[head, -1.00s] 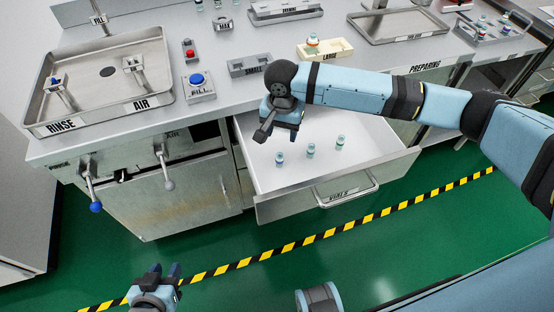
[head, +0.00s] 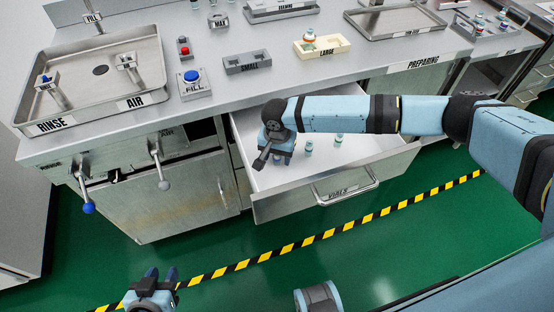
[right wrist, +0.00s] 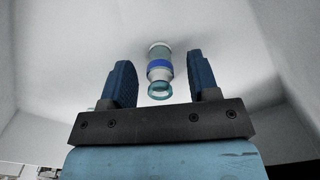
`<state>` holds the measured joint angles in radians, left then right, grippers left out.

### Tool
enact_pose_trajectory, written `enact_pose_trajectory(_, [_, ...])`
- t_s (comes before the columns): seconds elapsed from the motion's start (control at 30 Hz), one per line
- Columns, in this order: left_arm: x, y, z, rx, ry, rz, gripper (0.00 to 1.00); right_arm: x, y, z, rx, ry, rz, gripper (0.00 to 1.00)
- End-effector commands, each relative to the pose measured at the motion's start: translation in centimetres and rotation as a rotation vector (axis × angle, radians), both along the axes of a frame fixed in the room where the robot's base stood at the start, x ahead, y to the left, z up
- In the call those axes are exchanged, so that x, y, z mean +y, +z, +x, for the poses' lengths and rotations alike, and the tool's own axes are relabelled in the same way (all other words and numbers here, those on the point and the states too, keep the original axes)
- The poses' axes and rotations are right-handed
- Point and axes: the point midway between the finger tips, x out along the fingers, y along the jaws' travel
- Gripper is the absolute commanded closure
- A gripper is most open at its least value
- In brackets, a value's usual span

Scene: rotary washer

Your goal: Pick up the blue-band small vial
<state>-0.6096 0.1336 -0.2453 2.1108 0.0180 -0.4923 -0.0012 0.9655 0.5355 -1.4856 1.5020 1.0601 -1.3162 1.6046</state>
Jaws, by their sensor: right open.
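The blue-band small vial (right wrist: 159,70) stands in the open drawer; in the right wrist view it is between the two fingers, toward their tips, with gaps on both sides. My right gripper (head: 276,156) is open and points down into the drawer; its fingers frame the vial in the right wrist view (right wrist: 160,85). In the head view the gripper hides this vial. Two more vials stand to the right in the drawer, one close by (head: 309,148) and one farther (head: 339,139). My left gripper (head: 160,277) appears open and empty, low over the floor.
The drawer's front wall (head: 290,198) and side walls surround the right gripper. On the counter are a grey small holder (head: 247,63), a cream large holder (head: 322,47) with a vial, a blue fill button (head: 191,77) and a sink tray (head: 95,70).

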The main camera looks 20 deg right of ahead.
Motion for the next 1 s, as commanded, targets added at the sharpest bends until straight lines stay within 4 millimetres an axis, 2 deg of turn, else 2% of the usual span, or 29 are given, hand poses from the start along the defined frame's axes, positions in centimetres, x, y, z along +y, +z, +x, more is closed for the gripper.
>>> enact_pose_trajectory(0.2, [-0.1,0.2,0.0,-0.002,0.000,-0.003,0.61,0.0,-0.1,0.0,-0.001,0.001,0.001,0.45])
enact_pose_trajectory(0.27, [-0.1,0.2,0.0,-0.002,0.001,-0.004,0.61,0.0,0.0,0.0,-0.001,0.001,0.001,0.56])
enact_pose_trajectory(0.43, [-0.2,0.2,0.0,-0.002,0.001,-0.005,0.61,0.0,0.0,0.0,0.000,0.000,0.000,0.95])
enact_pose_trajectory(0.47, [-0.2,0.2,0.0,-0.002,0.002,-0.005,0.61,0.0,0.0,0.0,0.000,0.001,0.000,0.98])
enact_pose_trajectory(0.83, [-0.2,0.2,0.0,-0.002,0.002,-0.005,0.61,0.0,0.1,0.0,0.000,0.000,0.000,0.98])
enact_pose_trajectory(1.0, [-0.2,0.5,0.0,-0.001,0.003,-0.006,0.61,0.0,1.2,0.0,-0.001,0.000,0.001,0.98])
